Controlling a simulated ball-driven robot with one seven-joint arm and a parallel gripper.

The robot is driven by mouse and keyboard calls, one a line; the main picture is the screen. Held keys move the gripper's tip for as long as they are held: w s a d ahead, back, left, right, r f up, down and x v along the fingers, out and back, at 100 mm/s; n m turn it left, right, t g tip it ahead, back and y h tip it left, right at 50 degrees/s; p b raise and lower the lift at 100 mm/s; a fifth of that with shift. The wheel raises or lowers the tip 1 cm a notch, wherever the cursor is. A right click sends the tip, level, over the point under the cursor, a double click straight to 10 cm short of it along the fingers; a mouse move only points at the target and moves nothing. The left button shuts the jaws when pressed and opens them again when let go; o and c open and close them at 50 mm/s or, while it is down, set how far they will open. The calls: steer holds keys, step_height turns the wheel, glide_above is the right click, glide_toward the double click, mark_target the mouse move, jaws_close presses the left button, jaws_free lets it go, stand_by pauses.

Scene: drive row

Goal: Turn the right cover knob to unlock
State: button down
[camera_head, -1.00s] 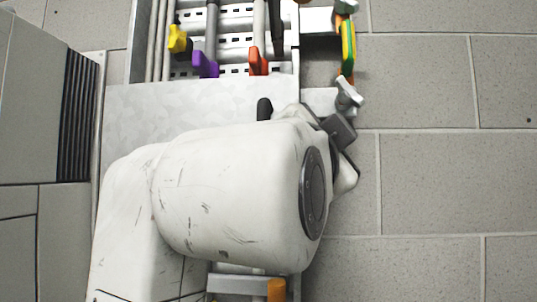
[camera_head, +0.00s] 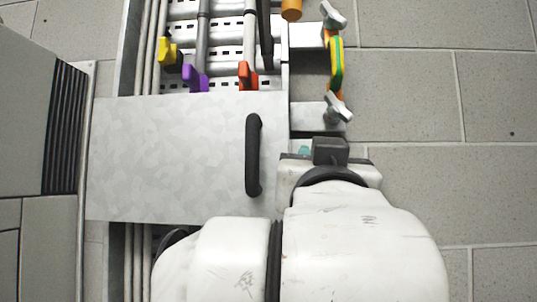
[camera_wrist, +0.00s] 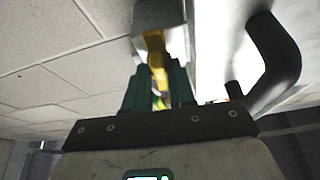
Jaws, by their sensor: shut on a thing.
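The metal cover (camera_head: 165,150) with its black handle (camera_head: 253,155) lies across the cable tray in the head view. My gripper (camera_wrist: 158,84) is low at the cover's right side; its dark green fingers are shut on a yellow piece, which I take to be the right cover knob (camera_wrist: 156,50), below a grey block (camera_wrist: 158,14). In the head view my wrist (camera_head: 330,165) stands just right of the handle and hides the fingertips and this knob, so its turn angle cannot be told. The handle also shows in the wrist view (camera_wrist: 272,60), to the right of the fingers.
Yellow (camera_head: 170,50), purple (camera_head: 194,78) and red (camera_head: 247,75) clips sit on cables above the cover. Silver wing knobs (camera_head: 337,107) and a green-yellow strap (camera_head: 337,62) are at the upper right. A grey cabinet (camera_head: 30,110) stands left; tiled floor (camera_head: 430,100) is clear at right.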

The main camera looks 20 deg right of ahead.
steer(key=shift+n+y, duration=0.4)
steer(key=shift+n, duration=0.5)
steer(key=c, duration=1.1)
jaws_free()
steer(key=shift+c, duration=0.2)
